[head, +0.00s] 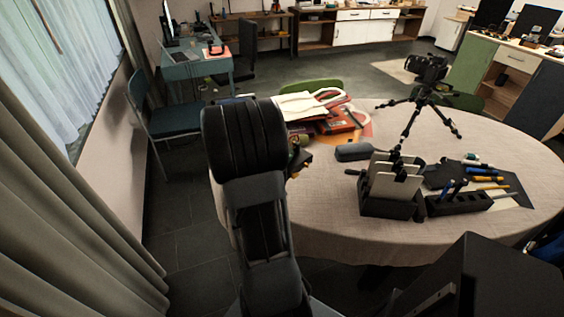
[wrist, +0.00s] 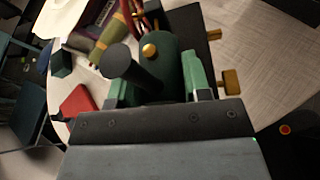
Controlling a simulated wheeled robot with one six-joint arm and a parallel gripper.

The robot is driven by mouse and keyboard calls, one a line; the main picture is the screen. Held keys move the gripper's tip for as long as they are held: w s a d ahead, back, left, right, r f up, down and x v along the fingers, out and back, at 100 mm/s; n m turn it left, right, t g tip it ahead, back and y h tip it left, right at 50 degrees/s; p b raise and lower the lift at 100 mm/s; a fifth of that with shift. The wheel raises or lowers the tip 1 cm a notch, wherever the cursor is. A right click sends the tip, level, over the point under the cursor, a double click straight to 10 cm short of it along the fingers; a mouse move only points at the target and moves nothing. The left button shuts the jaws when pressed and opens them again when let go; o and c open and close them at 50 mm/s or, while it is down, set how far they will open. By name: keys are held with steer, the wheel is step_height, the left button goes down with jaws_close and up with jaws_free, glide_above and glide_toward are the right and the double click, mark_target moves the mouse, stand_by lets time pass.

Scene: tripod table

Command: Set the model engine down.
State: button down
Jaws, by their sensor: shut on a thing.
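The model engine (wrist: 165,52) fills the upper middle of the wrist view. It has a green body, a black chimney, a brass dome and brass-coloured parts at its right side. My gripper (wrist: 160,92) is shut on it. In the head view only a small dark and yellowish part of the engine (head: 301,161) shows past my arm, by the left edge of the round table (head: 325,220). My arm hides the gripper and most of the engine there. I cannot tell whether the engine's underside touches the cloth.
A red-and-white bag (head: 312,103) and books (head: 340,122) lie behind the engine. A dark case (head: 354,152), a black holder with pale cards (head: 390,205), a pen block (head: 460,203) and a camera tripod (head: 420,105) stand rightward. Bare cloth shows at front left.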

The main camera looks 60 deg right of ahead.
steer(key=shift+w+d+f, duration=0.85)
steer(key=shift+d+f, duration=0.25)
steer(key=shift+f, duration=0.6)
steer(key=shift+w+d+f, duration=0.85)
steer(key=shift+d+f, duration=0.3)
steer(key=shift+f, duration=0.55)
steer(key=shift+w+d+f, duration=0.85)
steer(key=shift+d+f, duration=0.25)
steer(key=shift+f, duration=0.6)
steer(key=shift+f, duration=0.15)
steer(key=c, duration=1)
jaws_free()
steer(key=shift+f, duration=0.2)
steer(key=shift+c, duration=0.2)
steer(key=o, duration=0.5)
steer(key=shift+a+r, duration=0.1)
